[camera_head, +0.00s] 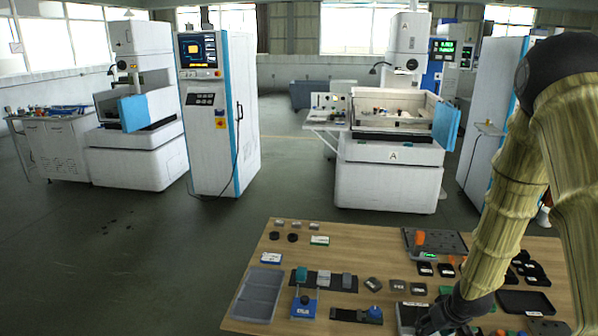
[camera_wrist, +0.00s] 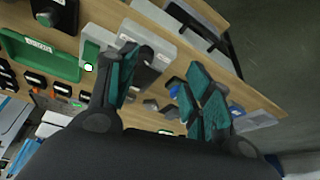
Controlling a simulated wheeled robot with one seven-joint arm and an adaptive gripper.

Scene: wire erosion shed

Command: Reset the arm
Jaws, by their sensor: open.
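My arm (camera_head: 508,200) reaches down from the right side of the head view over the table. My gripper (camera_wrist: 163,88) shows in the wrist view with its two teal-padded fingers spread apart and nothing between them. In the head view its end is low over the table's front, partly cut off by the lower edge. Past the fingers, the wrist view shows grey boxes (camera_wrist: 152,36) and a green tray (camera_wrist: 38,54) on the table.
The wooden table (camera_head: 345,240) carries a grey tray (camera_head: 262,283), a blue fixture (camera_head: 304,302), a dark tray (camera_head: 526,302) and several small parts. White machines (camera_head: 388,185) and a control cabinet (camera_head: 215,120) stand behind. The floor (camera_head: 130,265) left of the table is clear.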

